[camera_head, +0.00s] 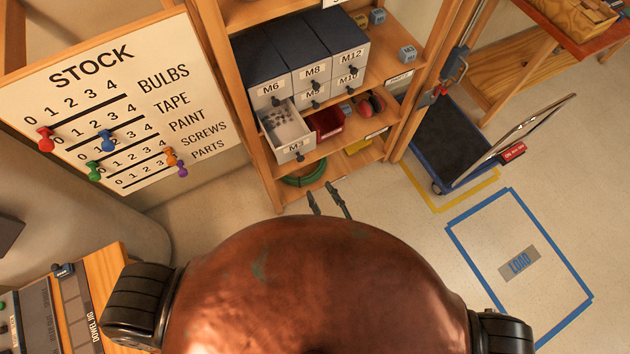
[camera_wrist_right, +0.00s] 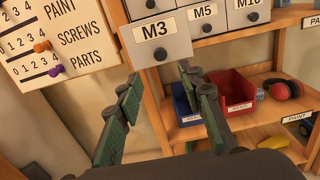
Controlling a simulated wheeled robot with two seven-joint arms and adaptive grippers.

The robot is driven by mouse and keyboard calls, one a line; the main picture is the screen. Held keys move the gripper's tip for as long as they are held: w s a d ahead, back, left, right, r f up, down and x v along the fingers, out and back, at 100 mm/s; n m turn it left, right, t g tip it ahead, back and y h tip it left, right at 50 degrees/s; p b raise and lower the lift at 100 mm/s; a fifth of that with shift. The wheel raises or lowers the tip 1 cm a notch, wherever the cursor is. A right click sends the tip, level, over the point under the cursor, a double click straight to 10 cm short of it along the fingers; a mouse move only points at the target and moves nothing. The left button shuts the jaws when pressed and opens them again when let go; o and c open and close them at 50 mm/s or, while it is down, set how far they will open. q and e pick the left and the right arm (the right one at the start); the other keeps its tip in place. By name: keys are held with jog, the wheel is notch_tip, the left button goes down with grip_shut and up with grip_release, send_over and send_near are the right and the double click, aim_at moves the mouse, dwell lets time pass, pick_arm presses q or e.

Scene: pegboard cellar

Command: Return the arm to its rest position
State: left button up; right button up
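My right gripper (camera_head: 327,200) shows in the head view just past my rounded copper-coloured body, low in front of the shelf. In the right wrist view the two green fingers of my right gripper (camera_wrist_right: 160,88) stand apart with nothing between them. The M3 drawer (camera_wrist_right: 157,40) is above and beyond the fingertips there, apart from them as far as I can tell. In the head view the M3 drawer (camera_head: 290,140) is pulled out and holds small grey parts. My left gripper is not in view.
A wooden shelf (camera_head: 268,188) carries the drawer cabinet (camera_head: 316,62), a red bin (camera_head: 327,122) and red ear muffs (camera_head: 370,104). A stock board (camera_head: 110,100) hangs left. A blue-edged cart (camera_head: 447,140) stands right, near a taped floor square (camera_head: 519,262). Floor between is clear.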

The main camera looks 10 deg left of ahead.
jog(key=shift+s+d, duration=0.25)
jog(key=shift+s, duration=0.15)
